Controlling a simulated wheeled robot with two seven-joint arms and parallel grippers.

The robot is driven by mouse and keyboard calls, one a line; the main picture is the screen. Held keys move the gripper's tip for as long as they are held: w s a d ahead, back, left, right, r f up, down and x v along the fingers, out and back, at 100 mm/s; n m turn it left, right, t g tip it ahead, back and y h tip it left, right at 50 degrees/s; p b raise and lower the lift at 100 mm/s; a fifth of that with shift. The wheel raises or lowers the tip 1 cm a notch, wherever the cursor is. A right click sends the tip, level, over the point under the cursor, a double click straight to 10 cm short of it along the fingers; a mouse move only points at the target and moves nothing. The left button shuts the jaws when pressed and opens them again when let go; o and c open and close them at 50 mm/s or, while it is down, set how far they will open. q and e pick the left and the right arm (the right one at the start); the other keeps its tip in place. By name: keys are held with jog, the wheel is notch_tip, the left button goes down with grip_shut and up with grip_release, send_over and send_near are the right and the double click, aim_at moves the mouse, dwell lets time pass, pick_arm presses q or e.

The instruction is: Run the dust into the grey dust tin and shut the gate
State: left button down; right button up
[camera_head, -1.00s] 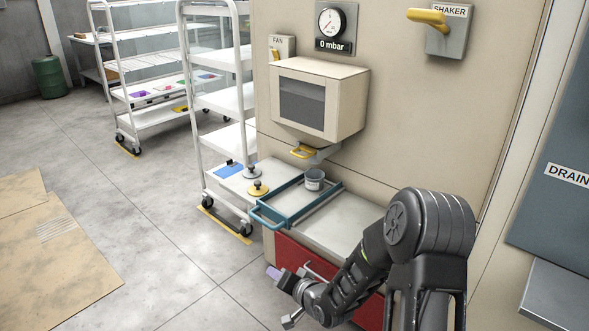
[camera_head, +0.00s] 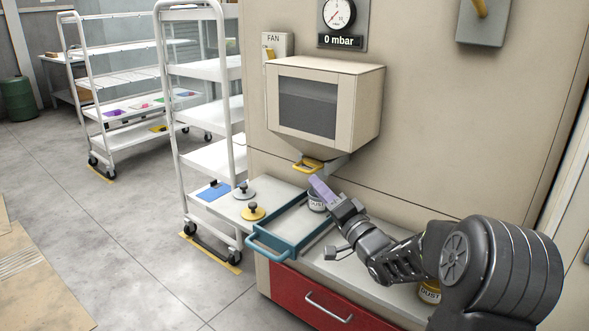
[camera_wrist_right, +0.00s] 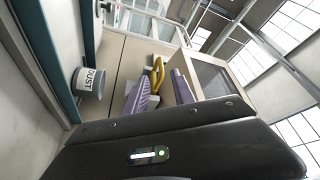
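The grey dust tin (camera_head: 317,203), labelled DUST, stands upright in the blue tray under the hopper's outlet; my right gripper partly hides it. It also shows in the right wrist view (camera_wrist_right: 88,82). The gate's yellow handle (camera_head: 306,166) is below the hopper (camera_head: 313,107); it also shows in the wrist view (camera_wrist_right: 157,73). My right gripper (camera_head: 318,186) is just below and right of the handle, by the tin. In the wrist view its purple fingers (camera_wrist_right: 163,92) are apart, with the handle seen beyond them and nothing held. My left gripper is out of view.
The blue tray (camera_head: 288,250) lies on the counter above a red drawer (camera_head: 318,302). A second tin (camera_head: 430,291) with a yellow label is partly hidden by my right arm. White shelf trolleys (camera_head: 210,158) are further left.

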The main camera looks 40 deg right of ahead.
aim_at(304, 171)
jog(key=shift+x, duration=3.8)
jog(key=shift+r, duration=0.1)
jog(key=shift+c, duration=0.4)
grip_shut()
jog(key=shift+r, duration=0.1)
